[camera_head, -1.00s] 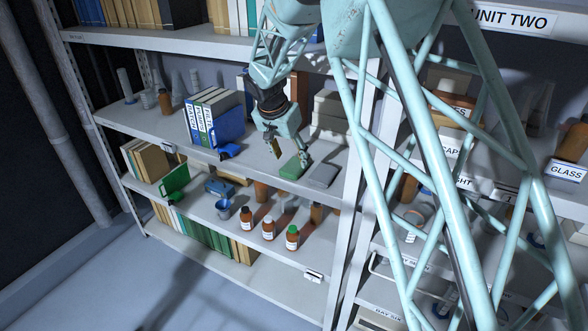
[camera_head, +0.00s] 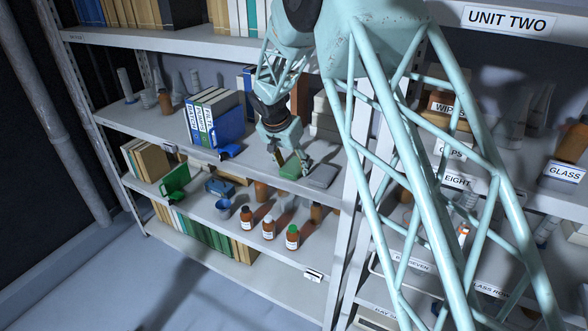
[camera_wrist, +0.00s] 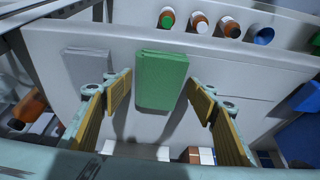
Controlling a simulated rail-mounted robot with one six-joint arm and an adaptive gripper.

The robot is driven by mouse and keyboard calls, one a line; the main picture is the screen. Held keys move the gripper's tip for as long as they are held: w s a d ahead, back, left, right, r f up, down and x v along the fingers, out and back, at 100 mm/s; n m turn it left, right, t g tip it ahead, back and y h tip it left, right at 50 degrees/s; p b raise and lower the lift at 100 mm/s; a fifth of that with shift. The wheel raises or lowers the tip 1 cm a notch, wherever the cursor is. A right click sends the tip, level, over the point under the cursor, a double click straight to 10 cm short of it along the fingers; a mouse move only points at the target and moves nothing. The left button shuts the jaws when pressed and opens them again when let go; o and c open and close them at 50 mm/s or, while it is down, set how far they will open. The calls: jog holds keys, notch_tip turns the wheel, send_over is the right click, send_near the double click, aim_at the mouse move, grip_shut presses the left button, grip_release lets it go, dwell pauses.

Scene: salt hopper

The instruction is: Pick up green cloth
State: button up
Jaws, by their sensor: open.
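The green cloth (camera_head: 291,168) is a folded pad lying flat on the middle shelf near its front edge. In the wrist view the green cloth (camera_wrist: 162,80) lies between and a little beyond my fingertips. My gripper (camera_head: 288,162) is over the cloth in the head view, hiding part of it. In the wrist view my gripper (camera_wrist: 160,100) is open, with one yellow-padded finger to each side of the cloth and gaps between. I cannot tell how far the fingertips are above the shelf.
A grey folded cloth (camera_head: 322,176) lies close to the right of the green one. Blue and white binders (camera_head: 208,118) and a blue object (camera_head: 229,151) stand to the left. Brown bottles (camera_head: 269,229) stand on the shelf below. A shelf post (camera_head: 350,215) rises at the right.

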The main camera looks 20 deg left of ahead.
aim_at(295, 164)
jog(key=shift+c, duration=0.9)
jog(key=c, duration=0.7)
jog(key=shift+o, duration=0.2)
jog(key=shift+r, duration=0.15)
jog(key=shift+r, duration=1.65)
jog(key=s+a+b, duration=0.3)
jog(key=s, duration=1.4)
jog(key=shift+s, duration=0.35)
